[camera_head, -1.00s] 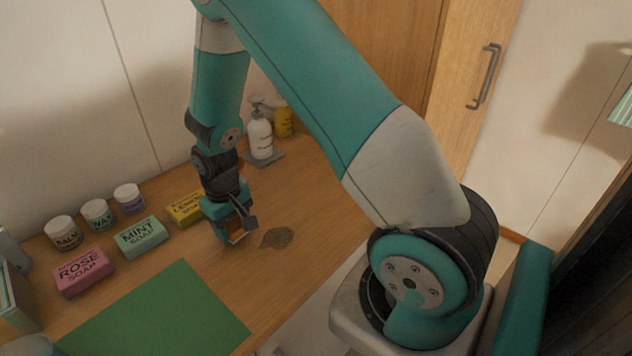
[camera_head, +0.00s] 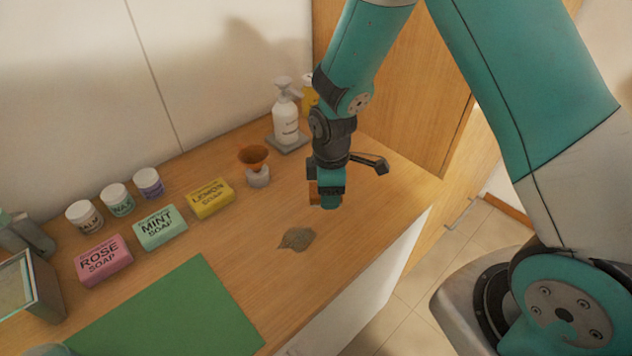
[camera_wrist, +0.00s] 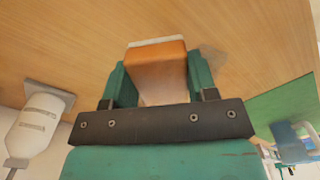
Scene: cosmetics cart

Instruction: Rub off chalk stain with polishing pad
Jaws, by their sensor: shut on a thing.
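My gripper (camera_head: 325,196) is shut on the polishing pad, an orange-brown block with a pale layer at its far end. The pad (camera_wrist: 157,68) sits between the two teal fingers in the wrist view. Only a small orange part of the pad (camera_head: 313,190) shows in the head view. The chalk stain (camera_head: 297,239) is a grey-brown patch on the wooden counter (camera_head: 345,235). It lies below and slightly left of my gripper in the head view. In the wrist view the stain (camera_wrist: 212,62) is faint, right of the pad. The pad appears apart from the stain.
A white pump bottle (camera_head: 285,115) stands behind my gripper. A brown funnel-like cup (camera_head: 253,157) sits on a small pale base. Lemon (camera_head: 210,198), mint (camera_head: 160,228) and rose (camera_head: 104,259) soaps line the left, before several jars. A green mat (camera_head: 165,315) lies in front.

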